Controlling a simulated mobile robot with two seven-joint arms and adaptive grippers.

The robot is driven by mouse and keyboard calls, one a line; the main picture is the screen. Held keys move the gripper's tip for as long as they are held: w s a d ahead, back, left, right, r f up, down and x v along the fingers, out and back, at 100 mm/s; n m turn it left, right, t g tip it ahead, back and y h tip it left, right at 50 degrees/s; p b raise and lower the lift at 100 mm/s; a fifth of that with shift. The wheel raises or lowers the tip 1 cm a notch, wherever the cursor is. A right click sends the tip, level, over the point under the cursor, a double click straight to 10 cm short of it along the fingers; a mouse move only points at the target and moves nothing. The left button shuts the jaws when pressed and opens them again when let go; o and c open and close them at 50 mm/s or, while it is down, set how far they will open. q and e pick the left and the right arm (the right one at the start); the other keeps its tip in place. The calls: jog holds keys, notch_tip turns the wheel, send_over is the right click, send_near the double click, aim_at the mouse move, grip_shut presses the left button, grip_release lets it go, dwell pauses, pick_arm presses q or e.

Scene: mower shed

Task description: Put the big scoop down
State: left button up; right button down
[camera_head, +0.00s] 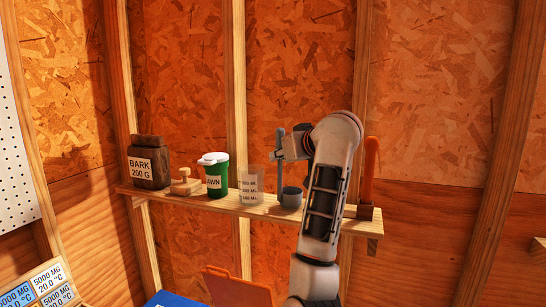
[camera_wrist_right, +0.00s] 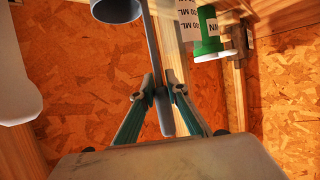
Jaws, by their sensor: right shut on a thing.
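The big scoop is a grey-blue cup (camera_head: 291,198) with a long upright handle. Its cup is at the shelf (camera_head: 225,205), between the clear measuring cup (camera_head: 250,188) and an orange-handled tool. I cannot tell whether the cup touches the board. My right gripper (camera_head: 279,154) is shut on the upper part of the handle. In the right wrist view the gripper (camera_wrist_right: 160,97) pinches the handle (camera_wrist_right: 156,55), and the scoop's cup (camera_wrist_right: 117,8) is cut off by the top edge. My left gripper is not in view.
On the shelf stand a dark bark jar (camera_head: 149,165), a wooden block with a knob (camera_head: 186,187) and a green white-lidded container (camera_head: 215,176). The orange-handled tool (camera_head: 370,170) stands near the right end. Labelled cards (camera_head: 48,277) and an orange panel (camera_head: 238,289) are below.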

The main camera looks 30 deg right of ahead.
jog(key=shift+w+a+f, duration=0.2)
jog(key=shift+w+f, duration=0.2)
jog(key=shift+f, duration=0.1)
jog(key=shift+s+d+r, duration=0.2)
jog(key=shift+s, duration=0.3)
jog(key=shift+f, duration=0.1)
jog(key=c, duration=2)
grip_release()
jog(key=shift+w+a+f, duration=0.1)
jog(key=shift+w, duration=0.1)
